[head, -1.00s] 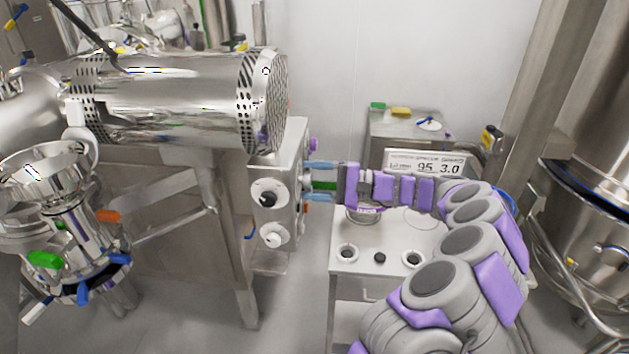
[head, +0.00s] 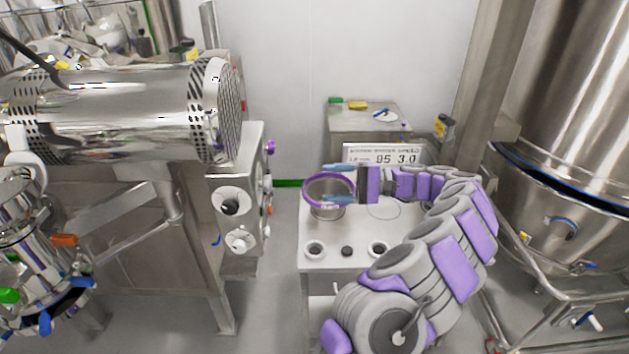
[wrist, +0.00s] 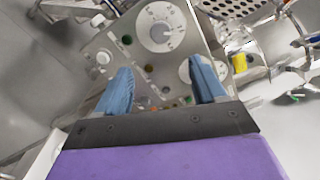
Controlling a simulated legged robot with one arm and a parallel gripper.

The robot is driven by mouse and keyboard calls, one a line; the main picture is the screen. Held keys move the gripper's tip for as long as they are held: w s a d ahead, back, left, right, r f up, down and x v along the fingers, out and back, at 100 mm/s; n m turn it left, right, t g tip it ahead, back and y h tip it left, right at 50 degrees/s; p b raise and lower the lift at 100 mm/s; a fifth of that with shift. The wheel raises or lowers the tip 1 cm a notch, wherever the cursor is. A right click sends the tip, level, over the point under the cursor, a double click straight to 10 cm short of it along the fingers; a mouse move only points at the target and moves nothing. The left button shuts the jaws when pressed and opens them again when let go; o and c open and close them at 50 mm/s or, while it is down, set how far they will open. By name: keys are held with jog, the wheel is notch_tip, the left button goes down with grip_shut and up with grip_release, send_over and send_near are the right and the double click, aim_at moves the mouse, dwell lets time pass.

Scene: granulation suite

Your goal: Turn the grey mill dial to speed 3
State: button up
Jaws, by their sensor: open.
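In the wrist view, a round dial with a pale scale plate and a grey centre knob (wrist: 160,32) sits on a steel control panel (wrist: 125,45). Its numbers are too small to read for certain. A second scaled dial (wrist: 186,72) is partly hidden behind the right finger. In the head view, the panel's box (head: 238,170) is seen obliquely, with two dials facing forward, one with a black knob (head: 231,206). My gripper (head: 338,183) is open and empty, its blue fingers pointing left, clear of the box. Its fingers (wrist: 162,92) also show in the wrist view.
A steel mill drum (head: 120,105) lies above and left of the box. A large steel vessel (head: 570,90) stands at right. Free room lies between box and cart.

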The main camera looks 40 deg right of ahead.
jog(key=shift+v, duration=1.45)
jog(key=w+a+r+n+g, duration=0.1)
jog(key=a+r+n+g, duration=0.15)
jog(key=a, duration=0.55)
jog(key=w+a+r+n+g, duration=0.1)
jog(key=a+r+n+g, duration=0.15)
jog(key=a, duration=0.65)
jog(key=s+a+r+n+g+h, duration=0.1)
jog(key=s+a+n+g+h, duration=0.4)
jog(key=a, duration=1)
jog(key=s+a+f+g+h, duration=0.1)
jog(key=s+a+f+h, duration=0.15)
jog(key=s, duration=0.55)
jog(key=s+a+f+g+h, duration=0.2)
jog(key=s+a+f, duration=0.1)
jog(key=s, duration=0.5)
jog(key=s+d+f+h, duration=0.2)
jog(key=s+d, duration=0.1)
jog(key=s, duration=0.2)
jog(key=s+d+f+n+t+h, duration=0.1)
jog(key=s+d+f+h, duration=0.2)
jog(key=s, duration=0.3)
jog(key=shift+d+f, duration=0.2)
jog(key=shift+f, duration=0.1)
